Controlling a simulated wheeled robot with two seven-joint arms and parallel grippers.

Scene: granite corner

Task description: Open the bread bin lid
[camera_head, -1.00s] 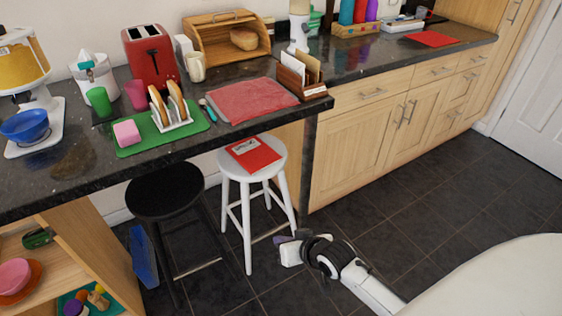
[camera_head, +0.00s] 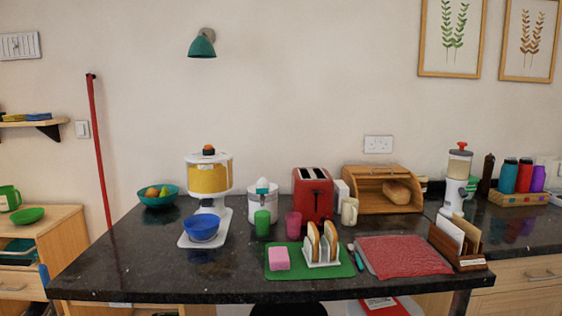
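The wooden bread bin (camera_head: 372,207) stands at the back of the dark granite counter, against the wall, right of the red toaster. Its front shows open, with a brown loaf (camera_head: 396,193) visible inside. A slatted curved wooden part (camera_head: 375,172), which looks like the lid, sits at the top of the bin. Neither of my grippers is in this view, and nothing is touching the bin.
The red toaster (camera_head: 313,196) and a cream mug (camera_head: 349,211) stand just left of the bin. In front lie a red cloth (camera_head: 404,256) and a green mat (camera_head: 283,274) with a toast rack. A letter holder (camera_head: 457,246) stands at the counter's right front.

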